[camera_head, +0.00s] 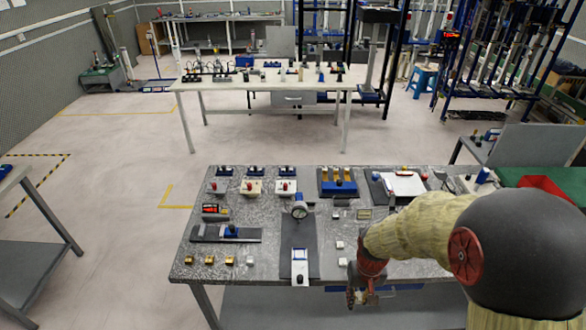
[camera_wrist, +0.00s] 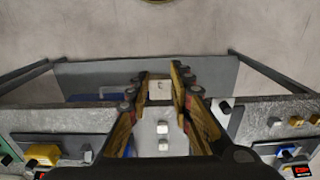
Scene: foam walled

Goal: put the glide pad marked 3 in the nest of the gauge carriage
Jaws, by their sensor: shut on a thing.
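My gripper (camera_head: 361,297) is off the near edge of the table, right of centre in the head view. In the wrist view its fingers (camera_wrist: 160,88) are shut on a small pale pad (camera_wrist: 159,93); any number on it is unreadable. A dial gauge (camera_head: 300,211) stands on a dark plate left of my gripper. A white and blue block (camera_head: 300,262), which looks like the gauge carriage, sits on that plate near the front edge. I cannot make out its nest. Two loose pale pads (camera_head: 340,245) (camera_head: 343,262) lie on the table between the plate and my arm.
A slide with a blue block (camera_head: 231,231) and several gold blocks (camera_head: 209,260) are at the table's left. Button boxes (camera_head: 252,187), a blue rack (camera_head: 338,188) and a white-topped tray (camera_head: 404,185) line the back. A lower shelf (camera_wrist: 215,75) shows beneath the table edge.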

